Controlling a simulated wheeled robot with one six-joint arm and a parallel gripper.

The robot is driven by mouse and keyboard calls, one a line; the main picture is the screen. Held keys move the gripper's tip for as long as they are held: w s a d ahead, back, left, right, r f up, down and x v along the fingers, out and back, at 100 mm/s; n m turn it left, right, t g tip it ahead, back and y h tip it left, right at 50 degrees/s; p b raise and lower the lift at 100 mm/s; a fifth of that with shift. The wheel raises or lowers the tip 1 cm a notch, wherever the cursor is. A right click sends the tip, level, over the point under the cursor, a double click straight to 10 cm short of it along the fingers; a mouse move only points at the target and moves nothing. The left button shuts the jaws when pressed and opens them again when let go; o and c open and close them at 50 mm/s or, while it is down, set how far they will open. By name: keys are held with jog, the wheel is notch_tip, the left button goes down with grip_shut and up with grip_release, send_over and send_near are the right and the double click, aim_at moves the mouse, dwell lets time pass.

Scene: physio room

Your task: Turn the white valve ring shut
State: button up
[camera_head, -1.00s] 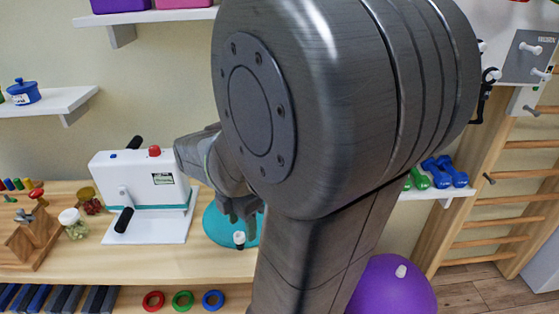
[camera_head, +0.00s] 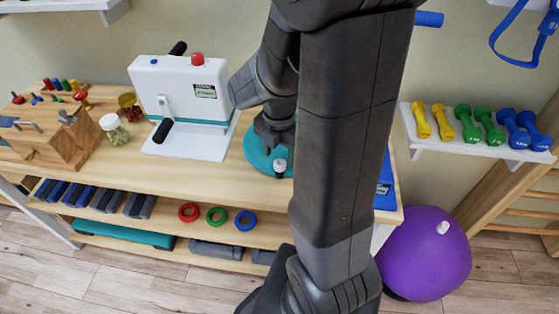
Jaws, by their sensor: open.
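A round teal disc (camera_head: 256,152) lies on the wooden bench, partly hidden by my arm. A small white ring-like top (camera_head: 280,163) on a dark stem stands at its front right part; this looks like the valve ring, but it is too small to tell how far it is turned. My gripper (camera_head: 272,140) is open, pointing down just behind and left of the white top. I cannot tell whether a finger touches it.
A white machine (camera_head: 180,88) with black handles stands left of the disc. A jar (camera_head: 113,129) and a wooden peg block (camera_head: 55,135) are further left. A purple ball (camera_head: 420,262) with a white plug is on the floor, right. Dumbbells (camera_head: 480,125) lie on a shelf.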

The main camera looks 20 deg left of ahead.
aim_at(278, 160)
jog(key=shift+f, duration=1.65)
jog(key=c, duration=1)
jog(key=shift+m, duration=0.3)
jog(key=m, duration=0.3)
jog(key=shift+a+m+b, duration=0.1)
jog(key=shift+m+b, duration=0.2)
jog(key=shift+m, duration=1.7)
jog(key=shift+w, duration=0.1)
